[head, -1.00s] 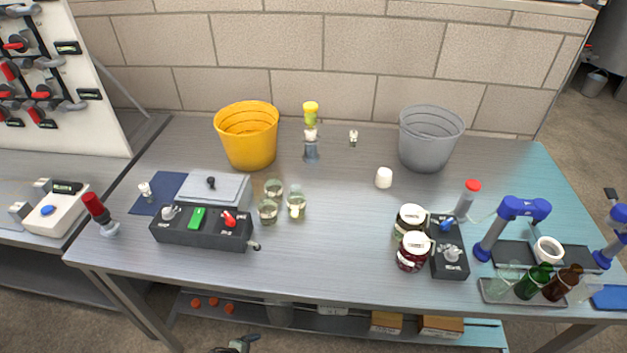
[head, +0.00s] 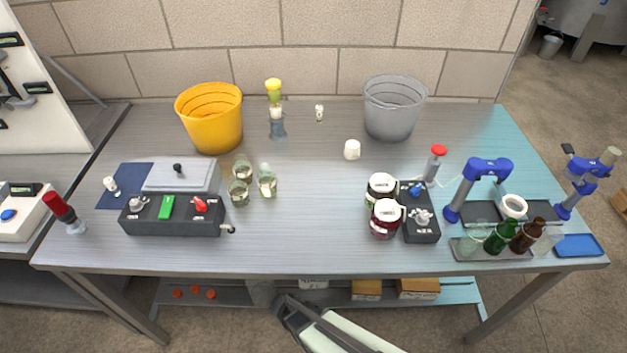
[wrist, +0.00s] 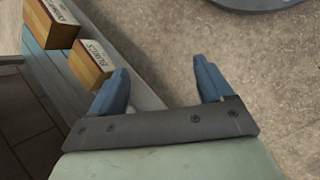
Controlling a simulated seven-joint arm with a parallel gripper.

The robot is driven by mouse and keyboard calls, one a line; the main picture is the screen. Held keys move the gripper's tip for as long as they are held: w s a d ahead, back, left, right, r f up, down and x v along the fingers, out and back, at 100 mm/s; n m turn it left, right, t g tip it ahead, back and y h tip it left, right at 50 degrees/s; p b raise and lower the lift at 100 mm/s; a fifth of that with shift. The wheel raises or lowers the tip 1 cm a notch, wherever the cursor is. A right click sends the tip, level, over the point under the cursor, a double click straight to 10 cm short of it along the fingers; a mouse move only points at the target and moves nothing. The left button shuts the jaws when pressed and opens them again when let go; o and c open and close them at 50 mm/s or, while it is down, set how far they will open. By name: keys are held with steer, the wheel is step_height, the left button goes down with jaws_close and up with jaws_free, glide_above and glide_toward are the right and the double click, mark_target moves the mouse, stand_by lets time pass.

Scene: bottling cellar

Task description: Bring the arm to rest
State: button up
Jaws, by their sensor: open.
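My gripper (wrist: 160,92) shows in the wrist view with its two blue fingers apart and nothing between them. Beyond the fingers are the floor and the edge of the low shelf. In the head view my arm (head: 325,330) enters from the bottom edge, right of centre. Its dark end lies below the front edge of the table (head: 300,262) and in front of the lower shelf. It appears apart from the table. The fingertips cannot be made out in the head view.
Cardboard boxes (head: 418,287) stand on the lower shelf (head: 235,293), and they show close by in the wrist view (wrist: 90,62). On the table are a yellow bucket (head: 212,125), a grey bucket (head: 392,110), jars, bottles and control boxes. The table's front middle is clear.

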steer(key=s+d+r+m+g+y, duration=0.4)
steer(key=s+d+m+g+y, duration=0.2)
steer(key=s+d+m, duration=0.3)
steer(key=shift+s+d+r+m+g, duration=0.25)
steer(key=shift+s+d, duration=1.45)
steer(key=shift+d, duration=1.5)
